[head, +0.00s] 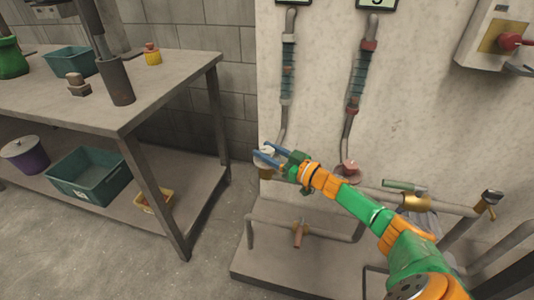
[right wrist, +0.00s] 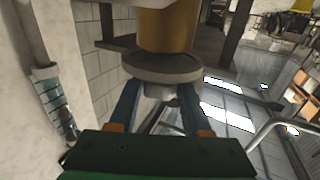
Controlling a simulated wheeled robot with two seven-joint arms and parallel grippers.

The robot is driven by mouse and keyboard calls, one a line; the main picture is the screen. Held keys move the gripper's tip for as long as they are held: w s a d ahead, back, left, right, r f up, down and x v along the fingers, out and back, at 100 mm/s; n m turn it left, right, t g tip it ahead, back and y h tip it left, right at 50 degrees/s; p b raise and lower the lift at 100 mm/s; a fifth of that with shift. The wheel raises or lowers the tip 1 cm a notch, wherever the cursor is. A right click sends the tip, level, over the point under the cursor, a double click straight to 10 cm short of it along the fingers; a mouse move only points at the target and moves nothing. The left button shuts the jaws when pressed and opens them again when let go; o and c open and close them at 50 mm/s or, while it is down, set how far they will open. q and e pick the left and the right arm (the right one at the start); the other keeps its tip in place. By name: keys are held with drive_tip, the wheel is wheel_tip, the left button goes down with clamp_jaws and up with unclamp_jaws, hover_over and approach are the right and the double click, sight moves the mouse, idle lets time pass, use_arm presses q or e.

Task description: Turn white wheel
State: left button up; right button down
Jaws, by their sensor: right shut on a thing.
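The white wheel (head: 264,153) sits on a brass valve body (head: 265,173) at the left end of the pipework, partly hidden by my fingers. My right gripper (head: 268,155) reaches it from the right, with its blue fingers at the wheel. In the right wrist view, which looks upside down, the wheel shows as a round grey disc (right wrist: 160,68) against the brass body. There the two fingers of my right gripper (right wrist: 160,95) stand on either side of a short pale stub on the disc. The contact itself is partly shaded. My left gripper is out of view.
A red wheel (head: 348,171) stands to the right, close to my right arm. A green-handled valve (head: 405,187) and a low red handle (head: 298,236) are on the pipes. A workbench (head: 150,95) with bins stands at left, with a floor gap between.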

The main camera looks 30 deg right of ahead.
sight(272, 154)
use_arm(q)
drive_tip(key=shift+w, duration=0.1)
use_arm(e)
drive_tip(key=shift+c, duration=1.8)
unclamp_jaws()
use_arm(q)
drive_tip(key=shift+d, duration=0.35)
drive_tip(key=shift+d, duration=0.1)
use_arm(e)
drive_tip(key=p+v, duration=0.2)
drive_tip(key=v, duration=0.5)
drive_tip(key=shift+d, duration=0.1)
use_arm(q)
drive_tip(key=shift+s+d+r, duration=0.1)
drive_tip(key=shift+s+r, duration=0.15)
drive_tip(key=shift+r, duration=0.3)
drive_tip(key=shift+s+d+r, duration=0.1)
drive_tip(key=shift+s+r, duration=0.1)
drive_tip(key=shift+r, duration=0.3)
